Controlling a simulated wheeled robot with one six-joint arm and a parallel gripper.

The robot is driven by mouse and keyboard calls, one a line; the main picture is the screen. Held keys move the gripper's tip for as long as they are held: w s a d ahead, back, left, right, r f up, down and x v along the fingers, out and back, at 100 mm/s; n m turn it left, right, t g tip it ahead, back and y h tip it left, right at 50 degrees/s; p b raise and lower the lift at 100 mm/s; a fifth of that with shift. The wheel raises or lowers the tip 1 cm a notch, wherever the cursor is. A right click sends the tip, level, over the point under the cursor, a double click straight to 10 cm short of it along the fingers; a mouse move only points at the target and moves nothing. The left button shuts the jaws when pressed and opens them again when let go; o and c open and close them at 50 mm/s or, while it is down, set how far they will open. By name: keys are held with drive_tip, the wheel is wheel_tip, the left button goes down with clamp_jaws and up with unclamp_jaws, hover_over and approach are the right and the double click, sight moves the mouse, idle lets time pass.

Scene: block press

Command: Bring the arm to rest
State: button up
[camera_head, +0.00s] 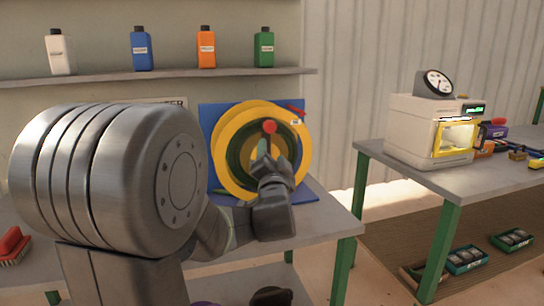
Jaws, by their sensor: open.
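My arm reaches from the left foreground toward a yellow ring-shaped device (228,168) on a blue backing plate (211,122). My gripper (264,157) is at the end of the arm, in front of the middle of the yellow ring. It is open, seen from behind and small, and I see nothing held in it. A red ball knob (269,127) shows just above the gripper. I cannot tell whether the gripper touches the knob or the device. My own arm hides part of the device and the table under it.
The grey table (328,228) carries the yellow device. A red brush (14,243) lies at its left. A beige machine (412,128) with a gauge (437,83) and a lit window stands on the right bench (400,180). Several bottles stand on the wall shelf (180,76). Green trays (466,259) lie below the bench.

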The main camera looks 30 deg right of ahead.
sight(264, 125)
idle(0.3)
drive_tip(key=x, duration=1.4)
drive_tip(key=shift+p, duration=0.3)
drive_tip(key=shift+s+a, duration=0.1)
drive_tip(key=shift+s, duration=0.1)
drive_tip(key=v, duration=1.3)
drive_tip(key=x, duration=1.3)
drive_tip(key=shift+w+a+f+n+b, duration=0.15)
drive_tip(key=shift+w+n+b, duration=0.1)
drive_tip(key=shift+n+b, duration=0.15)
drive_tip(key=shift+a+n+t, duration=0.4)
drive_tip(key=shift+a+n, duration=0.2)
drive_tip(key=shift+n, duration=0.2)
